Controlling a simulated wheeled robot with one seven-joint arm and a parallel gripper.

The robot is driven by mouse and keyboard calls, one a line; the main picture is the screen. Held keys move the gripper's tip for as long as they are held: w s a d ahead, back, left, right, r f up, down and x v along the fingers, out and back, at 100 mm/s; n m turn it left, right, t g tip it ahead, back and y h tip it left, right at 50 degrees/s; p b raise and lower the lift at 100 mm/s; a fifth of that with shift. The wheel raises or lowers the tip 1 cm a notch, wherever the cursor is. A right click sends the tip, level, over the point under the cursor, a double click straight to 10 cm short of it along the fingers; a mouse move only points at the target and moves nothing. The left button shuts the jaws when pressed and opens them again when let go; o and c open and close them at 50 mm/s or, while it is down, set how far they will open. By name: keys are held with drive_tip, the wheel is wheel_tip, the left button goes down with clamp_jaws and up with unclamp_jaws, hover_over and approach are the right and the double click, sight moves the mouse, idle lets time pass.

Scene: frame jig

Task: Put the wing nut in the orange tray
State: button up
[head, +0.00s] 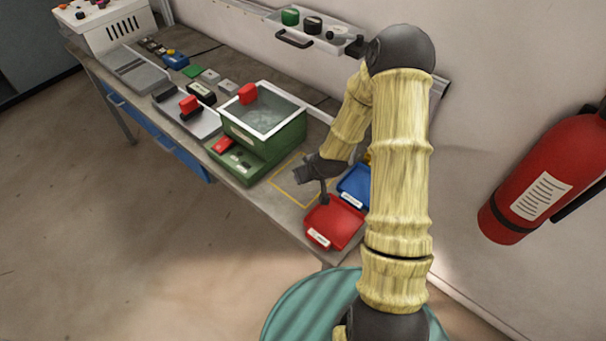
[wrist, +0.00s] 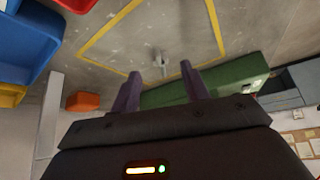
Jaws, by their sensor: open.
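A small grey metal piece, which looks like the wing nut (wrist: 160,62), lies on the bench inside a yellow outline in the wrist view. I cannot make it out in the head view. My gripper (wrist: 159,82) is open, with its two dark fingers apart and the wing nut showing past their tips, between them. In the head view my gripper (head: 301,175) is over the yellow outlined square. An orange bin-like thing, which looks like the orange tray (wrist: 84,102), shows at the left in the wrist view. My arm may hide it in the head view.
A red bin (head: 334,223) and a blue bin (head: 356,186) stand right of the yellow outline (head: 283,191). A yellow bin (wrist: 10,95) is beyond the blue one. A green box (head: 265,150) with a glassy top stands left of my gripper. A fire extinguisher (head: 545,180) hangs right.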

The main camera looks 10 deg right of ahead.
drive_tip(key=shift+p+x, duration=0.3)
drive_tip(key=shift+x, duration=1.2)
clamp_jaws()
